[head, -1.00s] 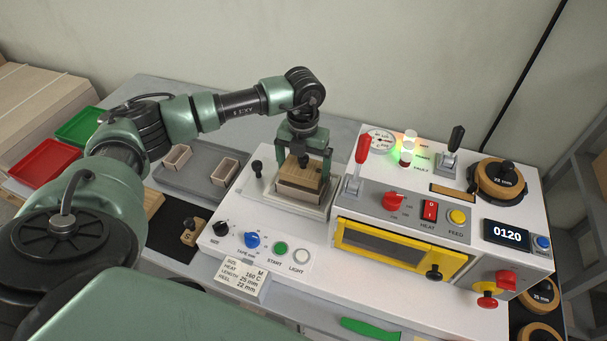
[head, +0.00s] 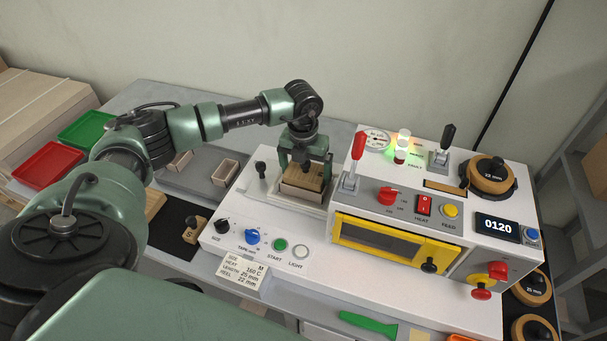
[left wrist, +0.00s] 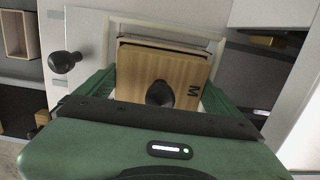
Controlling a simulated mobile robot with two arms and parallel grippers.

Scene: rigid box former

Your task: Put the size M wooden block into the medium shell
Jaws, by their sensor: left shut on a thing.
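The size M wooden block (left wrist: 138,75), marked M and with a black knob, is between the fingers of my left gripper (head: 304,167). The gripper is shut on it from above. The block (head: 306,178) sits low at the medium shell (head: 300,193), a cardboard-coloured box on the machine's pale plate. The shell's far edge shows just beyond the block in the left wrist view (left wrist: 165,44). The block looks at least partly inside the shell; its depth is hidden. My right gripper is not in view.
The white machine has a red lever (head: 354,160), a yellow-framed door (head: 395,245) and a black knob post (head: 261,169) left of the plate. Other shells (head: 225,171) lie on a grey tray. The S block (head: 192,231) stands on a black mat.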

